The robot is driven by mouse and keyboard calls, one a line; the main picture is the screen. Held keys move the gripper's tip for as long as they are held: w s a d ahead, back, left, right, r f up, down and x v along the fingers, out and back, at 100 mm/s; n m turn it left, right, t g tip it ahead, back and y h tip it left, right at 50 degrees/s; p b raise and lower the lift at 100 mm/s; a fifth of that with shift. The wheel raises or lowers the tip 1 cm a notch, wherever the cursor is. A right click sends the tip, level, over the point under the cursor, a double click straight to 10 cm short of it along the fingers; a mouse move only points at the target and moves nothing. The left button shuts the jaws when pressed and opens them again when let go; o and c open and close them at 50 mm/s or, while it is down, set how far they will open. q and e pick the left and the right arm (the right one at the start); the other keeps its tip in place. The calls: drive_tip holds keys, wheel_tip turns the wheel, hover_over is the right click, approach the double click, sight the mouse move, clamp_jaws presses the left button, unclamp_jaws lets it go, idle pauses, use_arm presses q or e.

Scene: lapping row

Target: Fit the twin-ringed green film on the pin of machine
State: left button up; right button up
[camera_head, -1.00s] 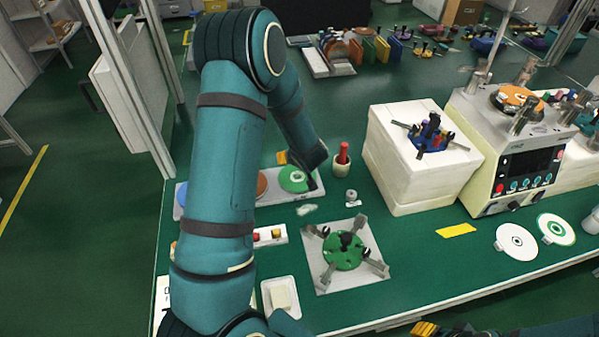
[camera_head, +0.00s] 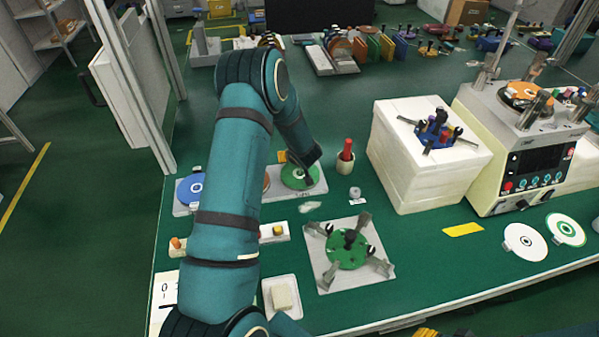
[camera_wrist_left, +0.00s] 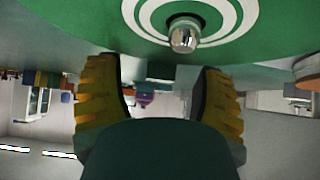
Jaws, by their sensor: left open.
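The green film (camera_head: 299,177) with white rings lies at the right end of a pale tray at the back left of the bench. In the left wrist view the film (camera_wrist_left: 100,25) shows two white rings around a shiny metal peg (camera_wrist_left: 184,36). My left gripper (camera_wrist_left: 158,85) is open, with its yellow fingers apart close to the film and nothing between them. In the head view my left gripper (camera_head: 308,158) is just over the film's back edge. My right gripper (camera_head: 426,332) barely shows at the bottom edge.
A blue disc (camera_head: 191,189) lies on the tray's left. A green plate with clamps (camera_head: 347,252), a white block (camera_head: 415,165) and two ringed white discs (camera_head: 525,242) occupy the bench.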

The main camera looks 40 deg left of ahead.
use_arm(q)
drive_tip(key=shift+c, duration=0.2)
clamp_jaws()
drive_tip(key=shift+r, duration=0.15)
